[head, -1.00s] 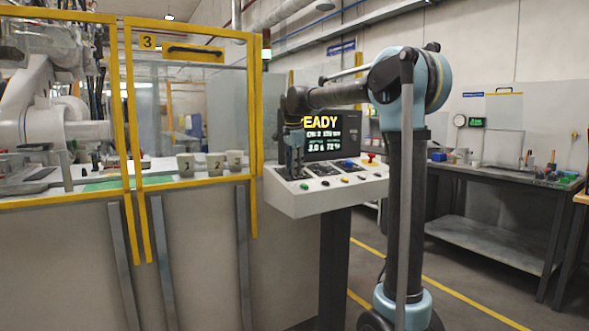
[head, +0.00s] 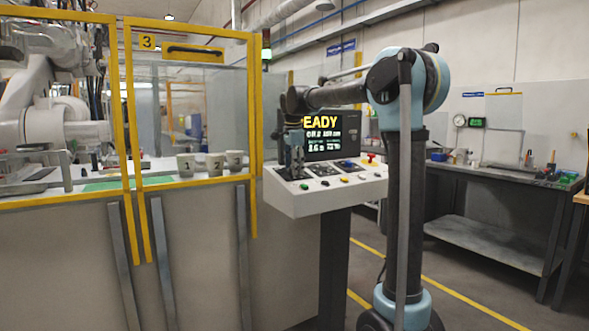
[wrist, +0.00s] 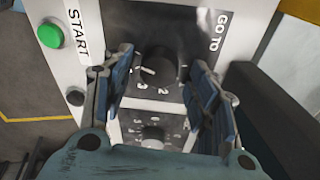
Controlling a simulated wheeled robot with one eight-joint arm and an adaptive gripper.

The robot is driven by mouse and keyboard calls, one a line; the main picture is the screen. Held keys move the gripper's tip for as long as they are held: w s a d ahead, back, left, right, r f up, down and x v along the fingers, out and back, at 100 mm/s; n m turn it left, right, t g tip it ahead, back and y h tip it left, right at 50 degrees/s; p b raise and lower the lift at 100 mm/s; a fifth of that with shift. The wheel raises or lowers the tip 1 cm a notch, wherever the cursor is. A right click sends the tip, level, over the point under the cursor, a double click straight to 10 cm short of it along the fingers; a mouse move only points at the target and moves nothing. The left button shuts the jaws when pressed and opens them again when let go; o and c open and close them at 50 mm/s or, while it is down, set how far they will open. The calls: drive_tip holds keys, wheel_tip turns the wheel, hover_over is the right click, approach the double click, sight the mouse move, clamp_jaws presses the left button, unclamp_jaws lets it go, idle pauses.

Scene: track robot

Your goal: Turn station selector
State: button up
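In the wrist view a dark round selector knob (wrist: 157,66) sits on a black plate marked GO TO, with small numbers around it, 2 and 3 among them. My gripper (wrist: 162,68) is open, its two blue-padded fingers on either side of the knob. I cannot tell whether either finger touches it. A second, smaller dial (wrist: 152,132) shows below, between the fingers. In the head view my gripper (head: 293,160) points down at the left end of the white control console (head: 320,203); the knob is hidden there.
A green START button (wrist: 50,35) lies left of the plate. The console screen (head: 325,137) shows yellow text reading "EADY", partly covered by my arm. A red button (head: 371,156) is at the console's right. A yellow-framed guard (head: 195,183) encloses a white robot and several cups (head: 186,165).

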drive_tip(key=v, duration=1.2)
drive_tip(key=s+d+f+n, duration=0.7)
drive_tip(key=s+d+f, duration=0.9)
drive_tip(key=s+d, duration=0.15)
drive_tip(key=s+d+f+n, duration=0.3)
drive_tip(key=s+f, duration=0.7)
drive_tip(key=f, duration=0.3)
drive_tip(key=s+d+f+n, duration=0.3)
drive_tip(key=s+f, duration=0.8)
drive_tip(key=f, duration=0.2)
drive_tip(key=shift+d, duration=0.3)
